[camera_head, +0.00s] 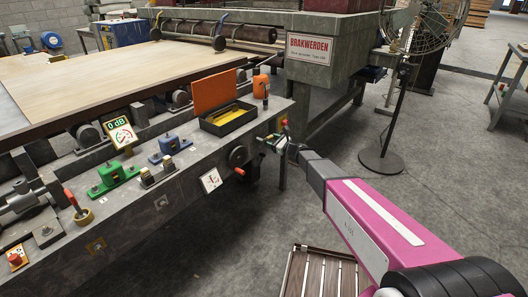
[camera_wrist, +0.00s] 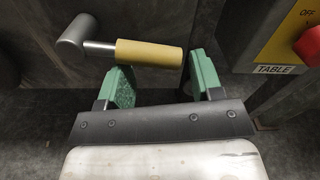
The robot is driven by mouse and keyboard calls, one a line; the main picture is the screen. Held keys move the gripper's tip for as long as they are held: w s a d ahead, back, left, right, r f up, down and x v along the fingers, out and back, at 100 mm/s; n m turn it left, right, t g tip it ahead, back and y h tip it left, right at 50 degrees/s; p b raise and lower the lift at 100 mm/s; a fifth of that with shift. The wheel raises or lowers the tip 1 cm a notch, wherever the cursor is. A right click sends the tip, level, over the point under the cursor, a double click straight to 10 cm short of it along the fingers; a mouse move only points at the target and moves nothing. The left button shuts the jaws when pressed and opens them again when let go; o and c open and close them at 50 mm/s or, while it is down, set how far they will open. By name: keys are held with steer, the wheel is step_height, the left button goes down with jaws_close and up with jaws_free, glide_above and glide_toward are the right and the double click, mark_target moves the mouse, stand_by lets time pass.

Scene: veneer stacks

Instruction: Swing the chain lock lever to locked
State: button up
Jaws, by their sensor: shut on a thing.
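My gripper (camera_wrist: 160,80) has green finger pads and shows large in the wrist view. A lever with a yellow grip (camera_wrist: 150,53) lies across between its fingertips, and the fingers are shut on it. The lever's metal rod runs left to a grey cylindrical end (camera_wrist: 77,35). In the head view my gripper (camera_head: 272,142) is at the right end of the grey machine's front. The lever is too small there to make out clearly, and no lock marking for it is readable.
A placard reading OFF and TABLE (camera_wrist: 275,69) with a red knob (camera_wrist: 309,45) is close on the right. In the head view a black handwheel (camera_head: 240,156) is left of my gripper. An open black tray (camera_head: 229,120) is above it. A fan (camera_head: 382,160) stands to the right.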

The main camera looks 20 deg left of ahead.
steer(key=o, duration=0.4)
steer(key=shift+s+a+r, duration=0.1)
steer(key=shift+s+r, duration=0.3)
steer(key=shift+r, duration=0.45)
steer(key=shift+c, duration=0.7)
steer(key=shift+s, duration=0.2)
steer(key=shift+o, duration=0.5)
steer(key=shift+v, duration=0.9)
steer(key=shift+s+d+r, duration=0.1)
steer(key=shift+s+d, duration=0.2)
steer(key=shift+s, duration=0.15)
steer(key=shift+c, duration=0.5)
steer(key=shift+s+d+f, duration=0.1)
steer(key=shift+s+d, duration=0.05)
steer(key=shift+d, duration=0.55)
steer(key=shift+s+d+f, duration=0.1)
steer(key=shift+s+d, duration=0.05)
steer(key=shift+d, duration=0.55)
steer(key=shift+s+d+f, duration=0.1)
steer(key=shift+s+d, duration=0.05)
steer(key=shift+d, duration=0.5)
